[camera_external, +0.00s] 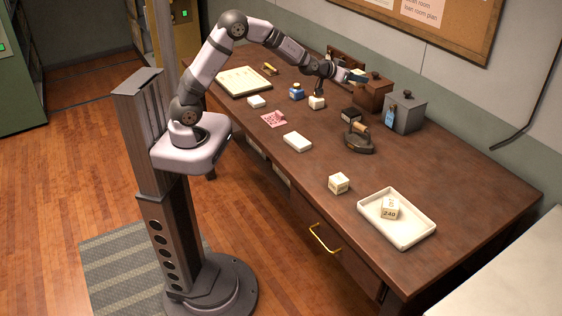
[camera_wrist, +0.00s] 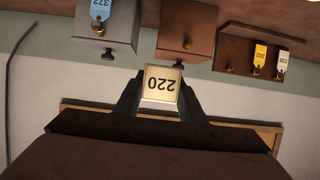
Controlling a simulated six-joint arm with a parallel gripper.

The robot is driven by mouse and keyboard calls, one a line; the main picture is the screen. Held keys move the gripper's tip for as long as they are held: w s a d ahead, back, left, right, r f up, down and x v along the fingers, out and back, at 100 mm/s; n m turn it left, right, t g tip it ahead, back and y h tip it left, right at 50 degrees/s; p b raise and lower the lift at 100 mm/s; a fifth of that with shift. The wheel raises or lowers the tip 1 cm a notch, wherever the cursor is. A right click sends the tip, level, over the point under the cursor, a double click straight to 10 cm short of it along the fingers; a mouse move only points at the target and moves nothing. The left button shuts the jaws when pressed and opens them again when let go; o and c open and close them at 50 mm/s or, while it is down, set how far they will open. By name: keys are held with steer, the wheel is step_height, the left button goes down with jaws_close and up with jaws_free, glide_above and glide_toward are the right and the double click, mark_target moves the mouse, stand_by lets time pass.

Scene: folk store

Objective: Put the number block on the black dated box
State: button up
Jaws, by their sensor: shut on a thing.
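My gripper (camera_external: 355,76) is raised over the back of the desk. In the wrist view my gripper (camera_wrist: 161,92) is shut on a cream number block (camera_wrist: 162,83), whose face reads 220, upside down in that picture. A small black box (camera_external: 350,114) with a pale marking stands on the desk, below and in front of the gripper; the marking is too small to read. The black box does not show clearly in the wrist view.
A brown box (camera_external: 372,92) and a grey box (camera_external: 404,111) with a blue tag stand at the back. A dark stamp-like tool (camera_external: 359,140) is near the black box. Other cream blocks (camera_external: 339,183) (camera_external: 317,103) stand on the desk; one block (camera_external: 390,207) lies in a white tray (camera_external: 411,239).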

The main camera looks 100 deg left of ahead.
mark_target(352, 111)
steer(key=shift+s+d+f, duration=0.1)
steer(key=shift+f, duration=0.45)
steer(key=shift+s+d+f, duration=0.1)
steer(key=shift+f, duration=0.4)
steer(key=shift+f+p, duration=1.05)
steer(key=shift+f, duration=3.95)
steer(key=shift+f, duration=0.1)
steer(key=shift+f, duration=0.15)
steer(key=o, duration=1)
steer(key=shift+o, duration=0.2)
steer(key=shift+d+r, duration=0.1)
steer(key=shift+r, duration=0.2)
steer(key=b+v, duration=0.2)
steer(key=v, duration=0.9)
steer(key=shift+s+d+r, duration=0.15)
steer(key=shift+s+r, duration=0.05)
steer(key=shift+s, duration=0.15)
